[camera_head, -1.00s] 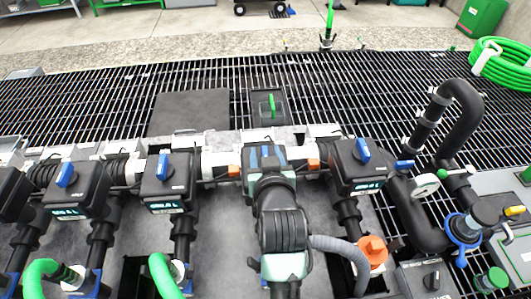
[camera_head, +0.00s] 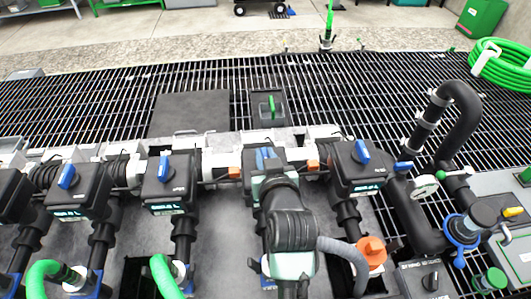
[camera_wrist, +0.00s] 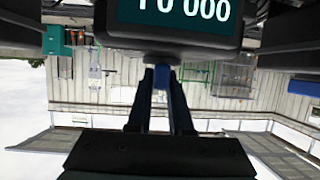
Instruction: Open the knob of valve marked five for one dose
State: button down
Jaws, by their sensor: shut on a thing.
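A row of dark valve boxes with blue knobs and lit displays runs across the head view. My gripper (camera_wrist: 160,108) is at the valve box (camera_head: 245,188) right of the middle, where my arm hides most of the box. In the wrist view its two dark fingers are shut on a blue knob (camera_wrist: 160,92) below the box's display (camera_wrist: 180,14), whose digits end in zeros and are cut off at the top. The other knobs in the row, such as the left-middle one (camera_head: 164,168) and the right one (camera_head: 361,152), stand free. I cannot read a five on any box.
A grey hose (camera_head: 343,252) and an orange cap (camera_head: 371,250) are right of my arm. Black pipes with a gauge (camera_head: 423,187) stand farther right. Green hoses (camera_head: 165,272) rise at the lower left. Open floor grating (camera_head: 330,95) lies behind the row.

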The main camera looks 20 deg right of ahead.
jog(key=n+y, duration=0.1)
jog(key=n+y+b, duration=0.1)
jog(key=n+y, duration=0.1)
jog(key=shift+d+f+y, duration=0.15)
jog(key=shift+f+y, duration=0.05)
jog(key=shift+y, duration=0.1)
jog(key=shift+r+n+y+b, duration=0.2)
jog(key=shift+n+y+b, duration=0.45)
jog(key=shift+n+y, duration=0.2)
jog(key=c, duration=0.8)
grip_release()
jog(key=shift+s, duration=0.1)
jog(key=v, duration=1.2)
jog(key=shift+s+r, duration=0.15)
jog(key=shift+s, duration=0.2)
